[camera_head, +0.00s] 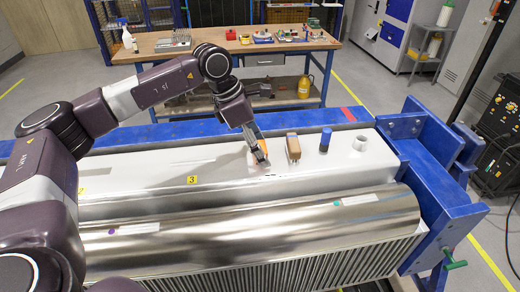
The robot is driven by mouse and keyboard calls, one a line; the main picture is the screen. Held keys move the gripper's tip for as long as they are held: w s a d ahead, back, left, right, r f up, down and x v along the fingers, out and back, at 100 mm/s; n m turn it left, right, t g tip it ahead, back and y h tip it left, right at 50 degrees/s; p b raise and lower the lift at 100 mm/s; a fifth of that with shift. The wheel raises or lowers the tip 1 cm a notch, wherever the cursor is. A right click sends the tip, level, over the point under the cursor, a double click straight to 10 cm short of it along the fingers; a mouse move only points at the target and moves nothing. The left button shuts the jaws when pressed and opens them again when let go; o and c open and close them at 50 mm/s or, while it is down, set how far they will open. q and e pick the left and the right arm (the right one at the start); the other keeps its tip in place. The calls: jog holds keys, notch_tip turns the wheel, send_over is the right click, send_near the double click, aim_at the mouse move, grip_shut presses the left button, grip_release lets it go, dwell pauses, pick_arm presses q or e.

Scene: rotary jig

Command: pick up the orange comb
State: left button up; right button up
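The orange comb (259,133) shows only as a small orange patch beside my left gripper on the long white top surface of the jig; the rest of it is hidden by the gripper. My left gripper (262,160) points down at the white surface, right at the comb. Its fingers are small and partly hidden, so I cannot tell whether they are open, or shut on the comb. My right gripper is not in view.
A brown brush-like block (293,148), a blue-capped item (325,139) and a white cup-like piece (360,143) stand in a row to the right. A shiny metal cylinder (250,222) lies in front. Blue jig framing (430,170) rises at the right.

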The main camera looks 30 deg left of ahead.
pick_arm(q)
jog(key=c, duration=1.2)
jog(key=shift+c, duration=0.2)
jog(key=shift+r, duration=0.15)
notch_tip(320, 180, up, 10)
jog(key=b, duration=0.3)
jog(key=shift+w+d, duration=0.1)
notch_tip(320, 180, up, 10)
jog(key=b, duration=0.1)
jog(key=shift+b, duration=0.3)
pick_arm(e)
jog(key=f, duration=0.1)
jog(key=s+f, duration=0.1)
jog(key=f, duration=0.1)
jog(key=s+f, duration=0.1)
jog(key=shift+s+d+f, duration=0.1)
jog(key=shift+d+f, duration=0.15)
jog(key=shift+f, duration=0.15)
